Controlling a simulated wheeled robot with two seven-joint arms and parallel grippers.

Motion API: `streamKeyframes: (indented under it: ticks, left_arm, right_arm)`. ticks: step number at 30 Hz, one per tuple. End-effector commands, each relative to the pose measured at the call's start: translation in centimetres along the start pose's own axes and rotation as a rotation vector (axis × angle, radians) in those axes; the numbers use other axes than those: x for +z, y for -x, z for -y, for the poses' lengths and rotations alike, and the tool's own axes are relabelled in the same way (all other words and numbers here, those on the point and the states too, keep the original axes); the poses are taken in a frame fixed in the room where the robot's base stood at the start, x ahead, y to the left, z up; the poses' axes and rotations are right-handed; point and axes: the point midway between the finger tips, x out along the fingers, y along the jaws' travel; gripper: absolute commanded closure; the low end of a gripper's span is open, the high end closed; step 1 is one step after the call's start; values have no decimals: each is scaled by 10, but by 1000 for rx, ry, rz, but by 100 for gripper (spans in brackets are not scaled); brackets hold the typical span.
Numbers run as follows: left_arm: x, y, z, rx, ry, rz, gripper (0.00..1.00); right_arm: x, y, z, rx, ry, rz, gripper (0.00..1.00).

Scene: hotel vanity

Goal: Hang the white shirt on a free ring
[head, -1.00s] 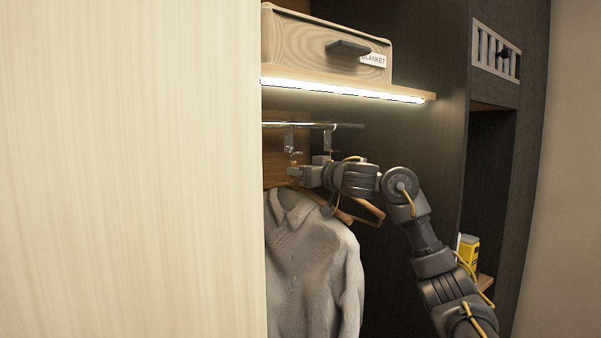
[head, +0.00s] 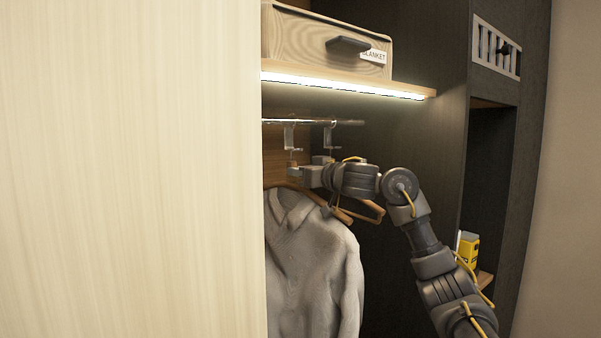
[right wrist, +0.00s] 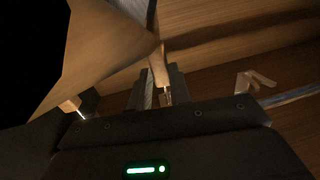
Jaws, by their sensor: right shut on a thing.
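The white shirt (head: 312,265), greyish in the closet shade, hangs on a wooden hanger (head: 341,213). My right gripper (head: 296,172) is shut on the upper part of this hanger, just above the collar. In the right wrist view the gripper's fingers (right wrist: 158,92) close around a pale wooden piece. A metal rail (head: 314,122) runs above, with a ring fitting (head: 289,137) over the gripper and a second ring fitting (head: 329,138) to its right. I cannot tell whether the hanger's top touches a ring. My left gripper is not in view.
A pale panel (head: 130,170) covers the left and hides part of the closet and shirt. A lit shelf (head: 345,86) with a blanket box (head: 310,42) sits above the rail. A yellow item (head: 468,249) stands in a niche at right.

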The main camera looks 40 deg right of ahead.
Motion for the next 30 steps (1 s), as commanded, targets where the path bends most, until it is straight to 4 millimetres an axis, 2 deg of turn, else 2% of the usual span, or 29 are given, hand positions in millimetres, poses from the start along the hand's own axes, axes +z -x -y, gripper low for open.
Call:
streamKeyframes:
  ticks: [4, 5, 10, 20, 23, 30]
  left_arm:
    - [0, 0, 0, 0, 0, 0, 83]
    - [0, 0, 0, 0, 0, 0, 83]
    - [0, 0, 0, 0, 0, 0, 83]
    - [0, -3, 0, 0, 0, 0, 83]
    - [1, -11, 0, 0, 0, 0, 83]
    - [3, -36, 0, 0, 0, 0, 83]
  right_arm:
    - [-2, 0, 0, 0, -1, -3, 100]
    - [-2, 0, 0, 0, -1, -3, 77]
    - [-1, 0, 0, 0, 0, -2, 55]
    - [1, 4, 0, 0, 1, 0, 55]
    - [2, 15, 0, 0, 2, -4, 55]
    - [3, 63, -1, 2, 4, -6, 55]
